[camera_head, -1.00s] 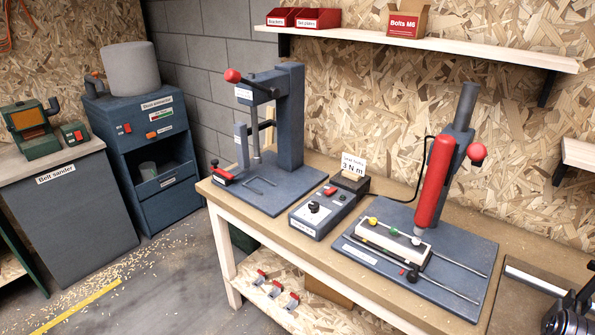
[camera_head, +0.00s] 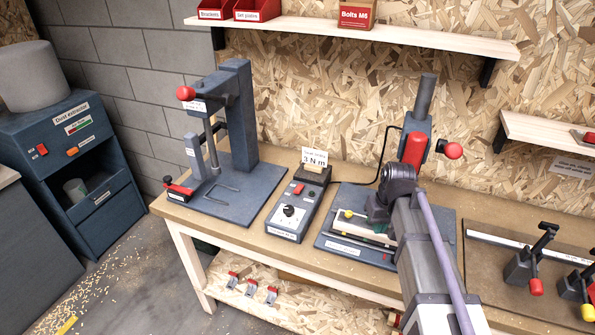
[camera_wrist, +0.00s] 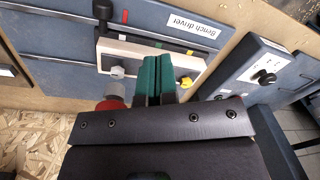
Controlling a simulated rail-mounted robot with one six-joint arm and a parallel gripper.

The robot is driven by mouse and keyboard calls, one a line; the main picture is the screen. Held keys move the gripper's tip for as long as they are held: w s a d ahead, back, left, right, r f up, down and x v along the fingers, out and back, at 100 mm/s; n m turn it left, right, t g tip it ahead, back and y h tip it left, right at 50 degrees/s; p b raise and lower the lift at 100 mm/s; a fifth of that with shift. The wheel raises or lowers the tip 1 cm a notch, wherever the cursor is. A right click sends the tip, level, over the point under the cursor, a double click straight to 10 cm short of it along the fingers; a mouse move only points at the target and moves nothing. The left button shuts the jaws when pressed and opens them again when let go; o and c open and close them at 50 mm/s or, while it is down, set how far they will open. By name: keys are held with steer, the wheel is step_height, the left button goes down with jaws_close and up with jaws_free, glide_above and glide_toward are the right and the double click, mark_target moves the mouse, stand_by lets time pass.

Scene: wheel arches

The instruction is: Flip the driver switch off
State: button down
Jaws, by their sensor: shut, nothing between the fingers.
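The bench driver's control box (camera_head: 285,218) stands on the bench left of the driver's blue base plate (camera_head: 340,243). My gripper (camera_wrist: 158,62) shows two green fingers shut together, empty, over the pale block (camera_wrist: 140,52) on the driver's plate. In the head view my arm covers the red driver's lower part and hides the fingertips.
A blue lever press (camera_head: 235,140) stands left of the box. A torque sign (camera_head: 314,158) stands behind the box. A shelf (camera_head: 380,35) with bins runs above. Bench between press and box is narrow.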

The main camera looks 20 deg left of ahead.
steer(key=w+a+r+n+y+p, duration=0.1)
steer(key=w+a+r+n+p, duration=0.4)
steer(key=w+a, duration=0.65)
step_height(320, 180, up, 2)
steer(key=n+y, duration=0.1)
steer(key=n, duration=0.6)
glide_above(297, 188)
steer(key=w+d, duration=0.1)
steer(key=d, duration=0.3)
steer(key=shift+a+r+g, duration=0.1)
steer(key=shift+a+g, duration=0.05)
steer(key=shift+g, duration=0.15)
steer(key=b+x, duration=1.2)
steer(key=x, duration=0.1)
steer(key=shift+d+b, duration=0.3)
steer(key=shift+b, duration=0.1)
steer(key=shift+s+f+b, duration=0.15)
steer(key=shift+f+b, duration=0.35)
steer(key=shift+f, duration=0.15)
steer(key=shift+r, duration=0.1)
steer(key=shift+d, duration=0.1)
